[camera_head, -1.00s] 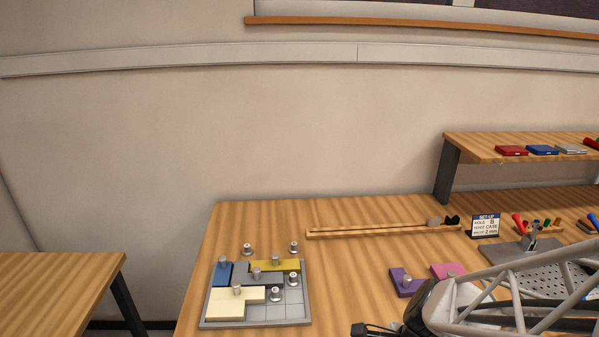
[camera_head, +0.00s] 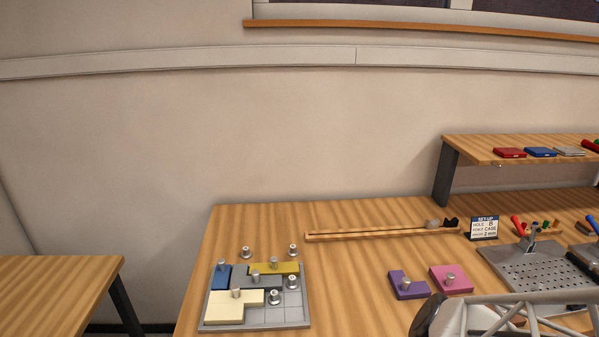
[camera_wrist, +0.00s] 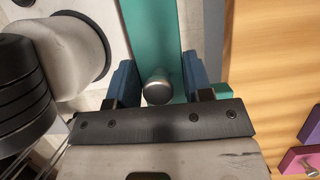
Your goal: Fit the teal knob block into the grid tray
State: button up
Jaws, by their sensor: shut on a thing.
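The teal knob block (camera_wrist: 152,35) shows in the wrist view, with its silver knob (camera_wrist: 157,88) between the two blue fingers of my gripper (camera_wrist: 159,78). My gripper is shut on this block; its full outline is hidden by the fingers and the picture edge. Neither the block nor the fingers show in the head view. The grid tray (camera_head: 255,325) lies on the left of the table in the head view. It holds blue (camera_head: 220,278), grey (camera_head: 262,281), yellow (camera_head: 288,268) and cream (camera_head: 228,309) knob blocks. Bare cells (camera_head: 290,312) show at its front right.
Silver posts (camera_head: 275,297) stand in the tray's right part, and two more (camera_head: 246,252) stand behind it. Purple (camera_head: 408,288) and pink (camera_head: 458,284) knob blocks lie right of the tray. A wooden rail (camera_head: 380,233) runs behind. The table between tray and purple block is clear.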

jog(key=shift+r, duration=4)
jog(key=shift+w+a, duration=0.1)
jog(key=shift+w+a+f, duration=0.35)
jog(key=shift+w+a, duration=0.35)
jog(key=shift+w, duration=0.05)
jog(key=w+a+f, duration=0.3)
jog(key=a, duration=0.3)
jog(key=w+a+f, duration=0.3)
jog(key=w+a, duration=0.1)
jog(key=a, duration=0.3)
jog(key=shift+w+a, duration=0.2)
jog(key=shift+w+f, duration=0.1)
jog(key=shift+w, duration=0.05)
jog(key=w+a, duration=0.2)
jog(key=w, duration=0.3)
jog(key=w+a+f, duration=0.1)
jog(key=w, duration=0.3)
jog(key=w+a, duration=0.2)
jog(key=w, duration=0.3)
jog(key=shift+w+a+f, duration=0.25)
jog(key=shift+w+a, duration=0.1)
